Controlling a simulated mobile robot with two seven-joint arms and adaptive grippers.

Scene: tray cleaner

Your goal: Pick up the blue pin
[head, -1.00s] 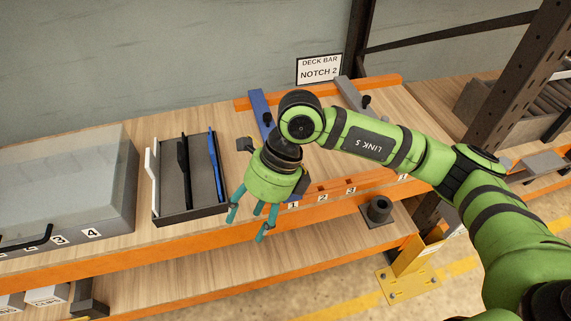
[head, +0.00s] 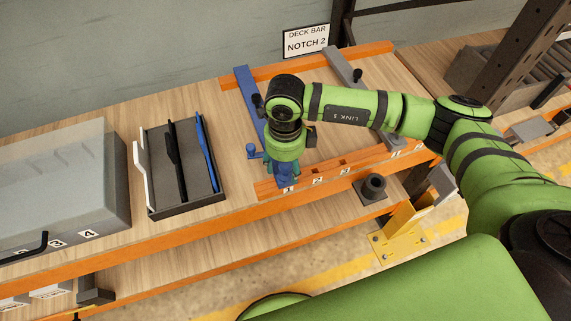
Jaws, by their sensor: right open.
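A blue bar (head: 246,90) lies across the orange rails, its front end largely hidden behind my right gripper. A small blue knob-like piece (head: 252,151), which looks like the blue pin, shows just left of the gripper; its lower part is hidden. My right gripper (head: 284,176) points down over the front end of the bar near label 1, its teal fingers open around or beside blue parts there. I cannot tell whether the fingers touch them. My left gripper is not in view.
A grey bar (head: 343,66) crosses the rails to the right. A dark tray (head: 186,210) with white, black and blue upright pieces and a grey lidded box (head: 60,185) stand left. A dark socket block (head: 371,188) sits below the front orange rail (head: 335,171).

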